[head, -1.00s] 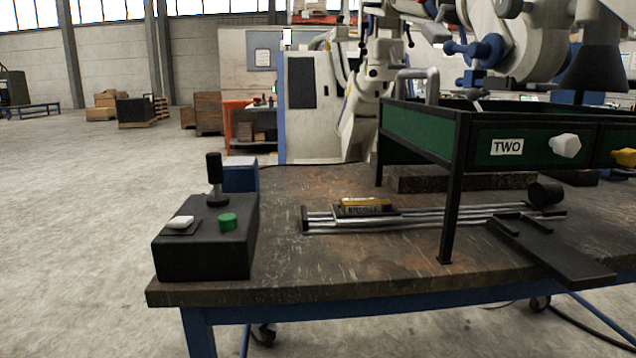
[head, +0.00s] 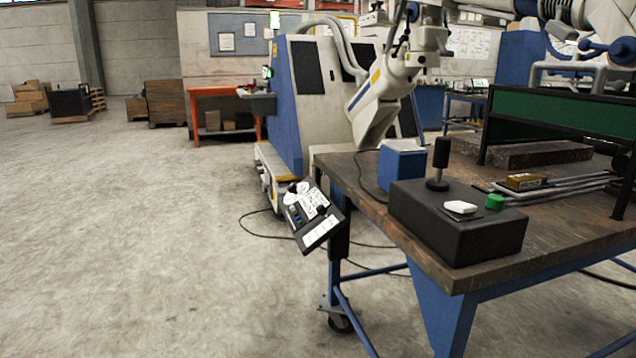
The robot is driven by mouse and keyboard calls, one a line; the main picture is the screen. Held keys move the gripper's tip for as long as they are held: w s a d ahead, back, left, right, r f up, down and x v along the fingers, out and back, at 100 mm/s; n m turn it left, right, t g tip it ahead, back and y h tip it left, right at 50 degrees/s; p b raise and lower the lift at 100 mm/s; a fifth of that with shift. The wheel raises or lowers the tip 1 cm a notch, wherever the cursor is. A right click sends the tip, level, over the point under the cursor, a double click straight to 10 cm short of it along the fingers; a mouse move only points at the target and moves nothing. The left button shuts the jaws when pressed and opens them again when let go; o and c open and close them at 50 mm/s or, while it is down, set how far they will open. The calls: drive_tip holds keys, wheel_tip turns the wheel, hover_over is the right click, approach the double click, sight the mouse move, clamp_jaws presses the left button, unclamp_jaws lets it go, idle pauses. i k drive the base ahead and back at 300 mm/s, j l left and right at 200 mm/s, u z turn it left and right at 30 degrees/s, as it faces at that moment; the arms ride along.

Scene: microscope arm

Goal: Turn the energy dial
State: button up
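A tilted dark control panel (head: 325,232) hangs at the left end of the workbench in the head view. White round parts that look like dials (head: 297,191) sit at its upper left. Small coloured buttons and white labels are on its face. The lettering is too small to read, so I cannot tell which part is the energy dial. My gripper is not in view.
A black box (head: 458,225) with a black joystick, green button and white switch stands on the workbench (head: 352,176). A blue-and-white machine (head: 296,95) stands behind. Cables lie on the floor below the panel. The floor at left is clear.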

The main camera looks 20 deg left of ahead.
sight(292, 188)
drive_tip(key=j, duration=0.55)
drive_tip(key=i+j+u, duration=0.1)
drive_tip(key=j, duration=0.4)
drive_tip(key=i+j, duration=0.1)
drive_tip(key=j, duration=0.45)
